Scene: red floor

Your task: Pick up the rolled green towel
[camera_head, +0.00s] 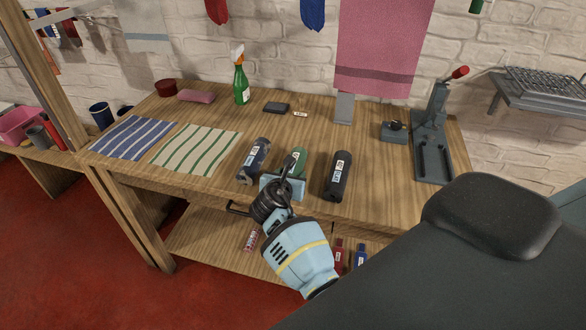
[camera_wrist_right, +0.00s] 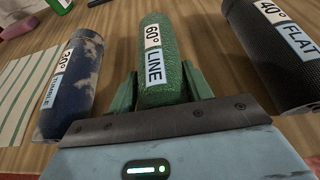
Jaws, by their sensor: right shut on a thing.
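The rolled green towel (camera_head: 297,158) lies on the wooden table between two other rolls. Its label reads "60° LINE" in the right wrist view (camera_wrist_right: 157,60). My right gripper (camera_head: 285,182) reaches it from the table's front edge. In the right wrist view its green fingers (camera_wrist_right: 160,88) stand on both sides of the towel's near end and are shut on it. The towel appears to be still at table level. The near end of the towel is hidden behind the gripper body. My left gripper is not in view.
A mottled blue roll (camera_head: 254,160) lies left of the green towel and a black roll (camera_head: 338,175) lies right, both close to the fingers. Striped cloths (camera_head: 198,148), a green spray bottle (camera_head: 241,84) and a grey press (camera_head: 430,140) are also on the table (camera_head: 390,205).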

